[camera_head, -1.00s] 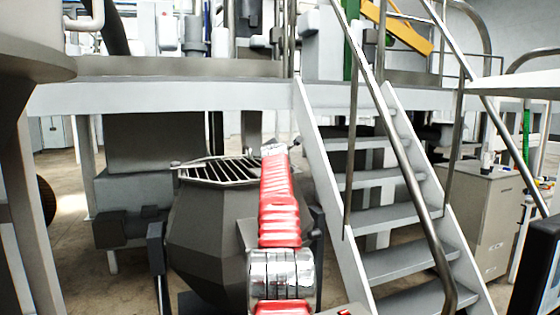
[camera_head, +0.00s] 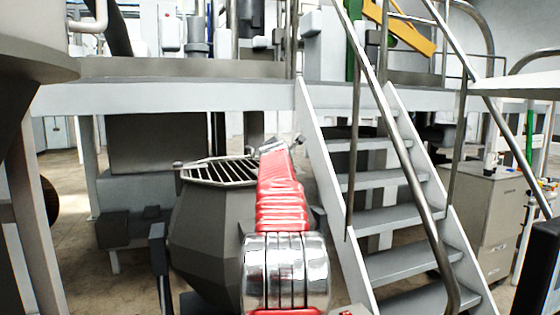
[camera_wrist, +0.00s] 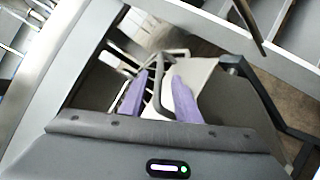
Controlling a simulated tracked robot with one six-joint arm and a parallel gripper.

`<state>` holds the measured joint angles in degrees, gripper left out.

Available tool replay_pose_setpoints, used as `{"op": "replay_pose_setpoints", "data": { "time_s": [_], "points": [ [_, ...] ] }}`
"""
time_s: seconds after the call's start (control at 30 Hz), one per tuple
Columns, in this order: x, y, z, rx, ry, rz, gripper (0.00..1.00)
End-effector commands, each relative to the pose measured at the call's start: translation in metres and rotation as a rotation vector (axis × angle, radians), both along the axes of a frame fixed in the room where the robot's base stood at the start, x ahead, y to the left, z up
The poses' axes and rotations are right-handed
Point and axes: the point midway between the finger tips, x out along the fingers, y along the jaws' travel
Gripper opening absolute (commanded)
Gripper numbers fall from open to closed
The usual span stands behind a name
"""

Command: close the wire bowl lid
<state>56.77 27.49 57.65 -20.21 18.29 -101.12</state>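The grey faceted bowl (camera_head: 205,235) stands left of the stairs. Its barred wire lid (camera_head: 215,170) lies about level across the top in the head view; I cannot tell if it is fully seated. My red and silver arm reaches over the bowl's right side and hides part of the rim; the fingers are hidden there. In the wrist view my gripper (camera_wrist: 161,88) has two purple fingers standing apart. A bent metal bar, seemingly part of the wire lid (camera_wrist: 157,72), runs between them. I cannot tell whether either finger touches it.
The metal stairs (camera_head: 400,220) with handrails rise close to the right of the bowl. A raised platform (camera_head: 180,97) crosses behind it. A grey cabinet (camera_head: 485,215) stands at far right. Some floor is clear at left.

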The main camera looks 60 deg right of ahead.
Motion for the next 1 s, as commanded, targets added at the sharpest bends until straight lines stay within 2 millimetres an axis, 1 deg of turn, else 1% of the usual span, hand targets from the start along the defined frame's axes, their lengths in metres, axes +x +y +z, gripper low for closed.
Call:
{"op": "replay_pose_setpoints", "data": {
  "time_s": [0.6,0.77,1.0],
  "points": [
    [-0.026,0.055,0.013,0.0,0.0,0.001,0.29],
    [-0.028,0.061,0.013,0.001,0.001,0.003,0.29],
    [-0.028,0.062,0.013,0.001,0.001,0.003,0.29]
  ]
}}
